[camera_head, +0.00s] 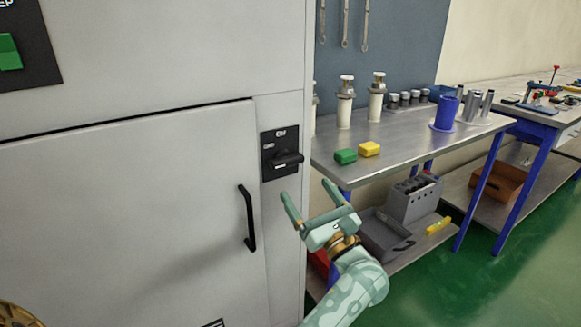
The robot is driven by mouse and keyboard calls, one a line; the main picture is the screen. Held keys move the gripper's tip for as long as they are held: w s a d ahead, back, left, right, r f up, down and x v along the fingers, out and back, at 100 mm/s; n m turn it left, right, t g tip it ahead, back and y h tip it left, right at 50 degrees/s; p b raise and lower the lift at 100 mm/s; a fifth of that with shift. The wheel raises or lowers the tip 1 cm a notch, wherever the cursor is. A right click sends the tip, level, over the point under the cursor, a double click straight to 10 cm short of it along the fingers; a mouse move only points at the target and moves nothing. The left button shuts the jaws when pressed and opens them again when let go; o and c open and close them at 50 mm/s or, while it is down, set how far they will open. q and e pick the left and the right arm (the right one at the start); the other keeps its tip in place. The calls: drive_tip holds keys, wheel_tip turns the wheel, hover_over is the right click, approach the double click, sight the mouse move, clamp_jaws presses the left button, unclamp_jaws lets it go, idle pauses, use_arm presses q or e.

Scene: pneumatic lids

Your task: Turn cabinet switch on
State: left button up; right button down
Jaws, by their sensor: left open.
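The cabinet (120,190) is a large light-grey box that fills the left half of the view. Its switch (287,163) is a black handle on a dark plate at the cabinet's right edge, above and right of the door handle. The switch handle lies about level, pointing right. My left gripper (311,206) is open and empty, below and right of the switch and apart from it in the picture. Its two green fingers point up and to the left. My right gripper is not in view.
A black door handle (247,218) stands out from the cabinet door. Green floor (480,285) is clear at lower right.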

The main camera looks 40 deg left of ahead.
sight(290, 165)
use_arm(q)
drive_tip(key=x, duration=0.8)
drive_tip(key=shift+w+a+r+b, duration=0.15)
drive_tip(key=shift+a+b, duration=0.05)
drive_tip(key=shift+b, duration=0.15)
drive_tip(key=c, duration=0.7)
